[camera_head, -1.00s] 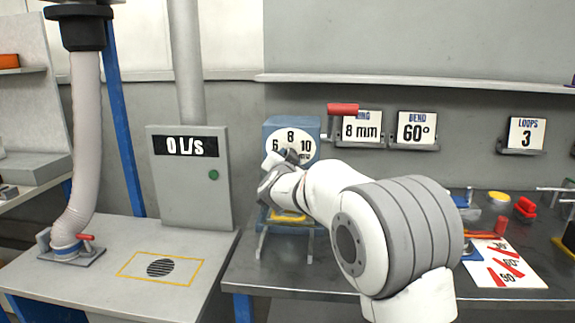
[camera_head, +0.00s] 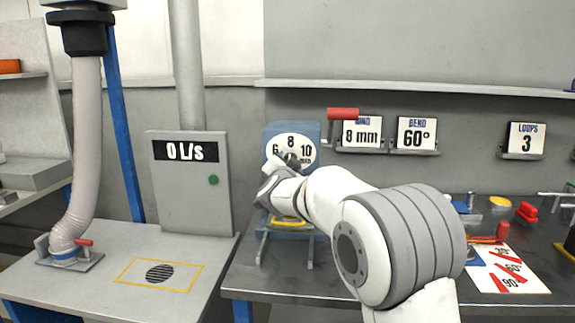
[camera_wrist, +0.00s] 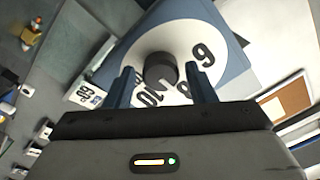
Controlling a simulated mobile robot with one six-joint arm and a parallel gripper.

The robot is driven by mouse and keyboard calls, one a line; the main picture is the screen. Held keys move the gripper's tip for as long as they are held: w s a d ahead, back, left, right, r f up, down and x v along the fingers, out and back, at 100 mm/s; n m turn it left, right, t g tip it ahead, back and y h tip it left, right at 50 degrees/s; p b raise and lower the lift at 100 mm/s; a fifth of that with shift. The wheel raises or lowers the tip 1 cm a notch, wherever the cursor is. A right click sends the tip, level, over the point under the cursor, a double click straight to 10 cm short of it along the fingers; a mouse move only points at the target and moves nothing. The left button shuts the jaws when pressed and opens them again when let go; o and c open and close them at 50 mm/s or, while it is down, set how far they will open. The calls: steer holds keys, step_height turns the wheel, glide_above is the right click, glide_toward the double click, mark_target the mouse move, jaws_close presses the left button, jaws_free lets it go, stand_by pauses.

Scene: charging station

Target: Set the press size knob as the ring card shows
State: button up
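The blue press (camera_head: 313,130) has a white dial (camera_head: 291,142) marked 6, 8 and 10. The ring card (camera_head: 361,135) reads 8 mm; its heading is partly covered by a red handle. In the wrist view the dark round knob (camera_wrist: 160,70) sits at the dial's centre, with a pale mark on its near edge towards the 8 and 10. I cannot tell exactly which number it points at. My gripper (camera_wrist: 163,80) is open at the dial, one finger on either side of the knob with gaps. In the head view my wrist (camera_head: 275,178) hides the dial's lower part.
The red handle (camera_head: 343,113) juts out beside the press top. A bend card (camera_head: 416,133) reads 60° and a loops card (camera_head: 525,140) reads 3. A printed sheet (camera_head: 520,284) and small parts lie on the bench at right. A grey cabinet (camera_head: 190,205) stands left.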

steer(key=shift+o, duration=0.6)
steer(key=s, duration=0.7)
steer(key=shift+s, duration=0.4)
steer(key=shift+a+r, duration=0.1)
steer(key=s+d+f+n+g+p, duration=0.1)
steer(key=s+d+g+p, duration=0.4)
steer(key=s, duration=0.7)
steer(key=s+d+f+n+g+p, duration=0.1)
steer(key=s+d+n+g+p, duration=0.3)
steer(key=s+d, duration=0.5)
steer(key=s+d+f+n+g+p, duration=0.1)
steer(key=s+d+n+g+p, duration=0.2)
steer(key=s, duration=1.4)
steer(key=d+g+p, duration=0.3)
steer(key=d, duration=0.2)
steer(key=shift+s+f+y, duration=0.15)
steer(key=shift+f+y, duration=0.15)
